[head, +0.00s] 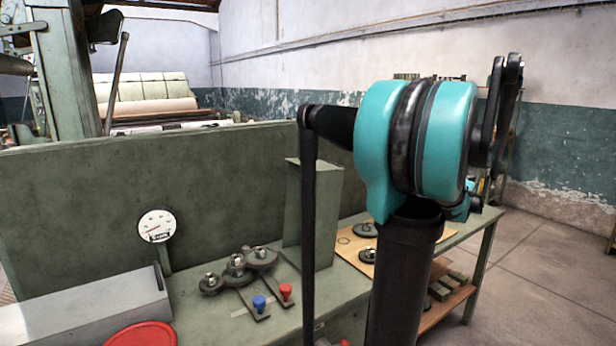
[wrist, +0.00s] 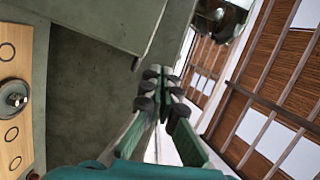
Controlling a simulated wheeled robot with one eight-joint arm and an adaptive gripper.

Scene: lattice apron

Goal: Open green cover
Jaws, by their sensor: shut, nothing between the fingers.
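A grey-green upright box-like cover (head: 313,215) stands on the bench in the head view, between the gears and the wooden board. My arm hides part of it. In the wrist view a grey-green sheet part (wrist: 105,18), which appears to be this cover, fills the top, with a small dark piece at its lower edge. My gripper (wrist: 163,82) is shut and empty, its fingertips just below and right of that part's edge. I cannot tell whether they touch it. My gripper is not visible in the head view.
The green bench holds several gears (head: 238,268), a blue knob (head: 259,302), a red knob (head: 286,292) and a dial gauge (head: 157,226). A tall green panel (head: 100,190) runs behind. A wooden board (head: 352,243) with gears lies to the right. Floor is clear at far right.

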